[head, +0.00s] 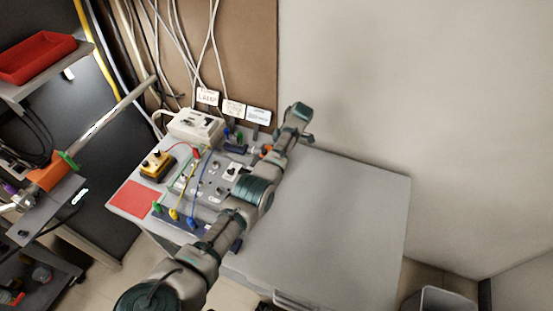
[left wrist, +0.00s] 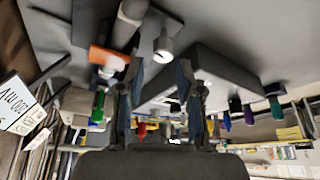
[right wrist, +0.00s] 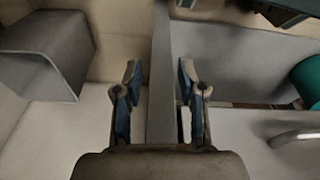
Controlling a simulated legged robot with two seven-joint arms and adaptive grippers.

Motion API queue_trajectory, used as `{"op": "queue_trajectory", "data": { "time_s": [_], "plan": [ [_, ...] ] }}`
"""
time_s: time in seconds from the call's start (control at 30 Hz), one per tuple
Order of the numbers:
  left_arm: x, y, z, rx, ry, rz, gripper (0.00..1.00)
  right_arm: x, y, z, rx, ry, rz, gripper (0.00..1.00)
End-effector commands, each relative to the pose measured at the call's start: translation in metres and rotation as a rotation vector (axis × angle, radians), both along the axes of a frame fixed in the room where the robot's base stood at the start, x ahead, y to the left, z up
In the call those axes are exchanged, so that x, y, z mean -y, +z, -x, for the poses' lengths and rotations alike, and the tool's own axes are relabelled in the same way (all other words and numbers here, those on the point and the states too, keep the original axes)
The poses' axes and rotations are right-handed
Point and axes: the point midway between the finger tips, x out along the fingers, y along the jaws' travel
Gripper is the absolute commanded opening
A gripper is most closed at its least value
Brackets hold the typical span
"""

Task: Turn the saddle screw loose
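No saddle screw can be told apart for certain. In the left wrist view an orange block (left wrist: 106,57) lies beside a grey cylinder, and a pale round knob (left wrist: 163,46) sits to its right. A small orange part (head: 266,149) shows in the head view, partly behind my arm. At the head view's far left, another orange block (head: 48,172) is around a long rod. My left gripper (left wrist: 160,78) is open, with nothing visible between its fingers; in the head view it (head: 303,120) is past the grey panel. My right gripper (right wrist: 158,72) is open and empty.
The table (head: 350,220) is clear on its right. A grey device panel (head: 208,185) with cables, a white box (head: 195,125), a yellow box (head: 157,165) and label cards (head: 233,108) fill its left. A red tray (head: 37,56) is at upper left. A grey bin (right wrist: 45,55) shows in the right wrist view.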

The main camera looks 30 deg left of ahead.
Motion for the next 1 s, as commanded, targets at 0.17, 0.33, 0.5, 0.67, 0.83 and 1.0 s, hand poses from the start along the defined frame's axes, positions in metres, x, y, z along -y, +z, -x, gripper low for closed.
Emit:
{"op": "queue_trajectory", "data": {
  "time_s": [0.17, 0.33, 0.5, 0.67, 0.83, 1.0],
  "plan": [
    [0.000, 0.038, -0.002, 0.002, 0.000, 0.000, 0.36, 0.000, 0.000, 0.000, -0.001, 0.000, 0.000, 0.40],
    [0.001, 0.062, -0.003, 0.002, -0.002, 0.000, 0.36, 0.000, 0.000, 0.000, -0.001, 0.000, 0.000, 0.40],
    [0.001, 0.070, -0.003, 0.000, -0.001, 0.000, 0.36, 0.000, 0.000, 0.000, -0.002, 0.000, 0.000, 0.40],
    [0.001, 0.070, -0.003, 0.000, -0.001, 0.000, 0.36, 0.000, 0.000, 0.000, -0.002, 0.000, 0.000, 0.40],
    [0.001, 0.070, -0.003, 0.000, -0.001, 0.000, 0.36, 0.000, -0.001, 0.000, -0.005, 0.000, 0.000, 0.40],
    [0.001, 0.077, -0.003, 0.003, -0.001, 0.001, 0.36, 0.000, 0.000, 0.000, -0.001, 0.000, 0.000, 0.40]
  ]
}}
